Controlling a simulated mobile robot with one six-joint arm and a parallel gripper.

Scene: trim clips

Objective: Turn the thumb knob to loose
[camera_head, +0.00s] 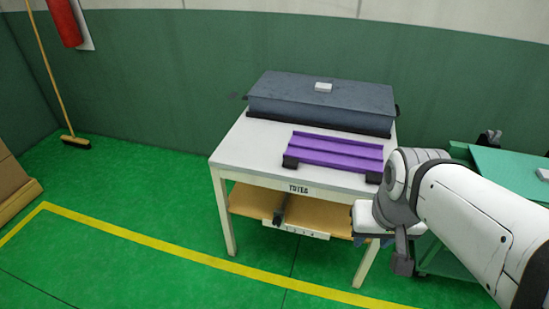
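I cannot make out a thumb knob clearly in this view. A purple ridged fixture (338,151) with dark end blocks lies on the front of the white table. A long dark grey box (322,101) stands behind it, with a small white block (323,87) on its lid. My white and grey arm reaches in from the right, in front of the table's right end. A dark grey blocky part hangs at its end, low by the table's right leg. Its fingers cannot be made out, and I see nothing held.
The white table (242,143) has a wooden lower shelf (243,203) with a dark item and a white strip at its front. A green bench (512,172) stands at the right. A broom (75,141) leans at the left. Green floor with a yellow line is clear in front.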

